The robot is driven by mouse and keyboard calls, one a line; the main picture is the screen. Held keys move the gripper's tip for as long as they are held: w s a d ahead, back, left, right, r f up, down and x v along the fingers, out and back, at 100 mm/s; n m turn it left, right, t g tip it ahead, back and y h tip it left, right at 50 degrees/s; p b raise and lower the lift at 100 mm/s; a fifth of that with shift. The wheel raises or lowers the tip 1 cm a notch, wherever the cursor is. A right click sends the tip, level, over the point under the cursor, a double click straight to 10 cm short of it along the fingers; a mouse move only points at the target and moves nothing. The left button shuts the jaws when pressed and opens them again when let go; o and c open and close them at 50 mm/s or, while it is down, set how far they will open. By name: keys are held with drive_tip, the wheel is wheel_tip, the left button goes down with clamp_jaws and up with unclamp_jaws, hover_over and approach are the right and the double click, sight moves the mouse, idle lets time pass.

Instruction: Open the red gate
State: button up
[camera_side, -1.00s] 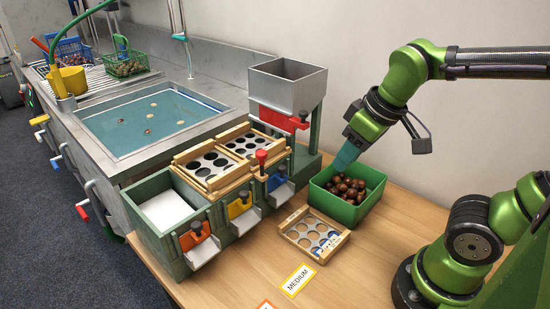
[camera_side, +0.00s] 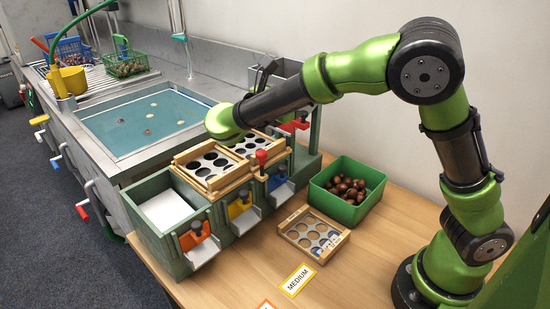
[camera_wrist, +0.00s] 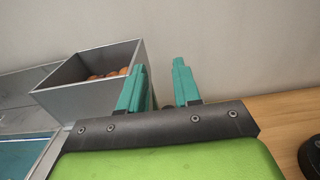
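The red gate (camera_side: 290,126) shows only in part in the side view, low on the front of the grey hopper (camera_side: 287,67). My arm covers much of the hopper and part of the gate. In the wrist view the hopper (camera_wrist: 70,100) stands left of my gripper (camera_wrist: 159,82), with brown chestnuts (camera_wrist: 108,74) inside. The two teal fingers are apart, so my gripper is open. A small dark thing shows low between them; I cannot tell what it is.
Wooden sieve trays (camera_side: 207,191) sit beside my wrist, with a red knob (camera_side: 261,157) at their right. Blue (camera_side: 277,181), yellow (camera_side: 238,207) and orange (camera_side: 194,237) gates line the front. A green crate of chestnuts (camera_side: 340,212) and a loose tray (camera_side: 291,239) stand on the table.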

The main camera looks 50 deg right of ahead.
drive_tip(key=f, duration=0.2)
drive_tip(key=d+f, duration=0.1)
drive_tip(key=f, duration=0.1)
drive_tip(key=d+f, duration=0.1)
drive_tip(key=f, duration=0.1)
drive_tip(key=shift+d, duration=0.55)
clamp_jaws()
